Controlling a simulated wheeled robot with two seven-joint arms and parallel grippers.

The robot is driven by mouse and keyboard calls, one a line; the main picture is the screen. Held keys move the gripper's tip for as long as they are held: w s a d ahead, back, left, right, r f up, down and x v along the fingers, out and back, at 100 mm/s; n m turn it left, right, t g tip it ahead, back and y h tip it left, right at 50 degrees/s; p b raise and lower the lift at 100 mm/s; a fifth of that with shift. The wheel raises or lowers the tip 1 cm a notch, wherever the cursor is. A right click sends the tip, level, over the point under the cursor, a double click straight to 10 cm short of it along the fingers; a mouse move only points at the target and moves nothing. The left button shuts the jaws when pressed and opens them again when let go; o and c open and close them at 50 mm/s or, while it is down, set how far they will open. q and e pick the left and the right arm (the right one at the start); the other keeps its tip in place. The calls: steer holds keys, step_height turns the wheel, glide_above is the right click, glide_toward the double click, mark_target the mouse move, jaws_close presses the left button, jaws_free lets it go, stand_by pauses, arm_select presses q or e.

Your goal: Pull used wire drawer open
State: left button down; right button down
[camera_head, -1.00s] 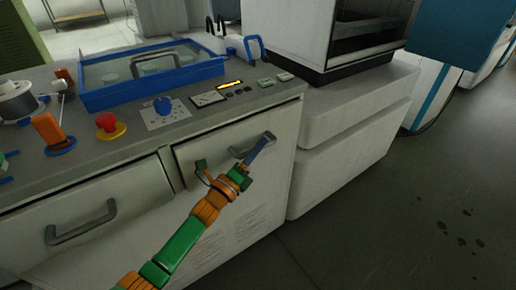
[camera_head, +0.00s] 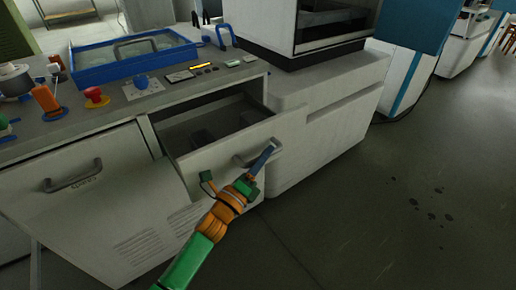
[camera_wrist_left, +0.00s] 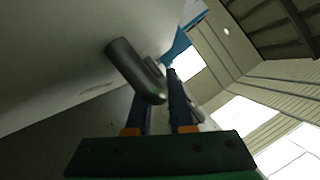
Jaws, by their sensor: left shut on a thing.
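The used wire drawer (camera_head: 222,153) is the right-hand drawer of the pale cabinet in the head view. It stands well out from the cabinet, and its dark inside shows, with some boxy shapes in it that I cannot make out. Its grey bar handle (camera_head: 240,160) is on the front face. My left gripper (camera_head: 262,158) is shut on the right part of this handle. In the left wrist view the handle (camera_wrist_left: 136,72) lies between the two blue fingers of the gripper (camera_wrist_left: 160,95). My right gripper is not in view.
A second drawer (camera_head: 80,200) to the left is closed, with its own handle. The cabinet top (camera_head: 125,108) carries a blue-framed tray (camera_head: 75,72), a red button (camera_head: 94,95) and an orange lever (camera_head: 46,100). Open floor (camera_head: 400,200) lies to the right.

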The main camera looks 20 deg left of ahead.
arm_select(q)
steer(key=shift+s+d, duration=0.55)
steer(key=shift+d, duration=0.2)
steer(key=c, duration=0.8)
jaws_free()
steer(key=v, duration=0.7)
